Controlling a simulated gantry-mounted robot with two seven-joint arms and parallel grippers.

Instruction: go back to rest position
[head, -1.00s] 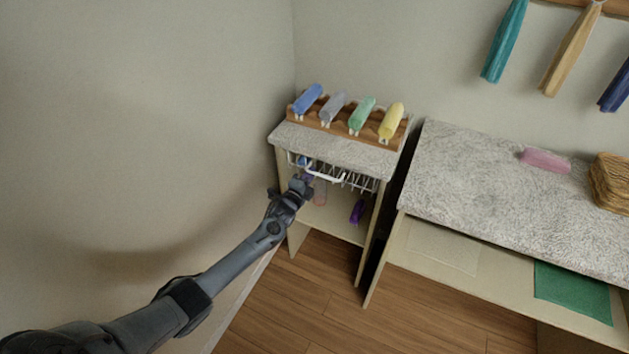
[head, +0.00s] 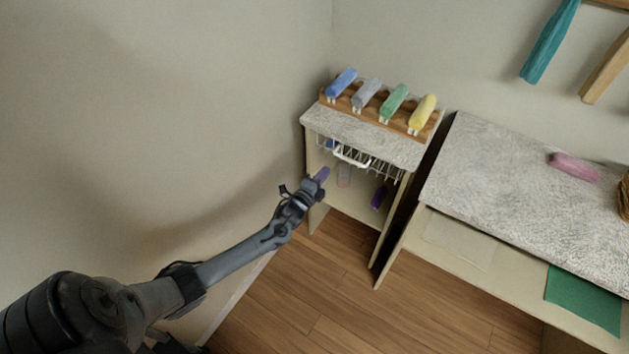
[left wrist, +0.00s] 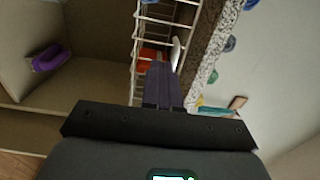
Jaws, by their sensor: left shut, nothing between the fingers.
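My left gripper (head: 320,177) is shut and empty in the head view, just in front of the small shelf unit (head: 365,138). Its purple-tinted fingertips are pressed together and sit apart from the wire basket's white handle (head: 351,157). In the left wrist view the shut fingers (left wrist: 161,85) point toward the wire basket (left wrist: 140,45) under the stone top. A purple rolled towel (head: 379,197) lies on the lower shelf, and it also shows in the left wrist view (left wrist: 46,58). My right gripper is in neither view.
Several rolled towels, among them a yellow one (head: 422,113), lie on the wooden rack (head: 375,112). A larger stone-topped table (head: 520,185) with a pink towel (head: 573,167) stands to the right. A wall is on the left. Bare wood floor (head: 320,285) lies in front.

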